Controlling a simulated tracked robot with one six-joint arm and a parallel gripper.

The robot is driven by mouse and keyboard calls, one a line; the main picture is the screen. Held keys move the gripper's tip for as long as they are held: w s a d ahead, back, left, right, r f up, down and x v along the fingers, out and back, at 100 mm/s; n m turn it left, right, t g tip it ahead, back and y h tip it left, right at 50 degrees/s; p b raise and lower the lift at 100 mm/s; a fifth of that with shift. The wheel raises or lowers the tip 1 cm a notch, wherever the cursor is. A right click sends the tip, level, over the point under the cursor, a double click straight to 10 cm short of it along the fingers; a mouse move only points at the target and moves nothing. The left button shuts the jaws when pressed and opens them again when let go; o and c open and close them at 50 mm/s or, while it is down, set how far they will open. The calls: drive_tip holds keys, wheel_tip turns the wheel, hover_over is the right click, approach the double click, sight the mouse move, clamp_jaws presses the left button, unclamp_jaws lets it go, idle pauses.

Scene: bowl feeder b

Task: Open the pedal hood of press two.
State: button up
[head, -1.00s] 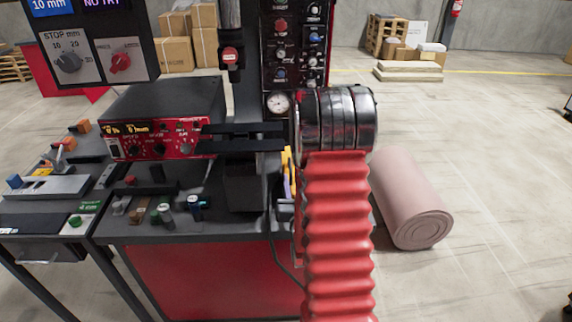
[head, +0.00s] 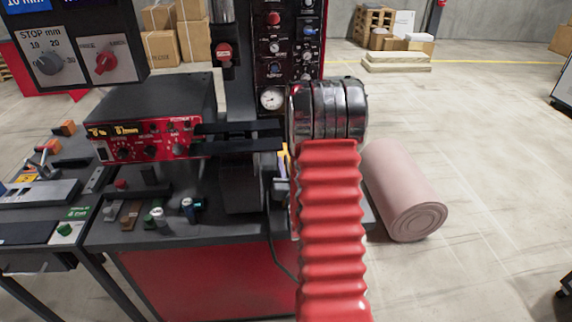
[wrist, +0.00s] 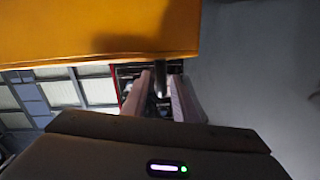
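My gripper (head: 203,139) shows in the head view as two dark parallel fingers with a gap between them. It points left, in front of the red-faced control unit of a press (head: 150,138). In the wrist view its two pale fingers (wrist: 162,85) stand apart. A dark, shiny rod lies between them in the picture; I cannot tell whether they touch it. A plain orange surface (wrist: 90,30) fills the top of the wrist view, and I cannot tell what it is. I cannot make out a pedal hood or its pedal. The number of this press is not clear.
A panel with stop dials (head: 75,55) hangs at upper left. Small knobs and parts lie on the dark bench (head: 225,228). A pink roll (head: 400,190) lies on the floor right of my arm. Pallets and boxes stand behind. The floor at right is mostly clear.

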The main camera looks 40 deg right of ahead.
clamp_jaws()
idle(0.5)
